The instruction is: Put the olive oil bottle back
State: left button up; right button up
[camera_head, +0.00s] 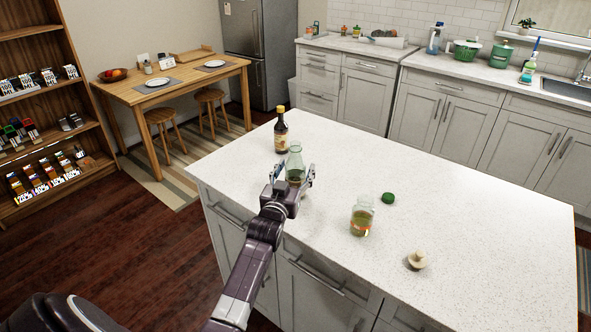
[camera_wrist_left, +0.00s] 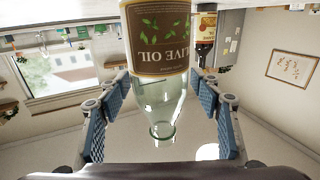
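The olive oil bottle (camera_head: 295,158) is clear glass and stands upright on the white island counter (camera_head: 470,220), near its left end. My left gripper (camera_head: 294,178) is at the bottle, with its lower part hidden behind the fingers. In the left wrist view, which is upside down, the bottle (camera_wrist_left: 160,40) shows its brown "OLIVE OIL" label. It stands between the blue-padded fingers of the left gripper (camera_wrist_left: 165,110), which are spread wide with gaps on both sides. My right gripper is not in view.
A dark bottle with a yellow label (camera_head: 281,132) stands just behind the olive oil bottle. A glass jar (camera_head: 361,216), a green lid (camera_head: 388,198) and a small beige object (camera_head: 417,260) are to the right. A wooden shelf (camera_head: 45,90) stands at the far left.

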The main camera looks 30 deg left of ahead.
pick_arm(q)
jog(key=shift+s+r, duration=0.1)
jog(key=shift+r, duration=0.05)
jog(key=b+v, duration=0.1)
jog(key=v, duration=1.1)
jog(key=shift+b, duration=0.3)
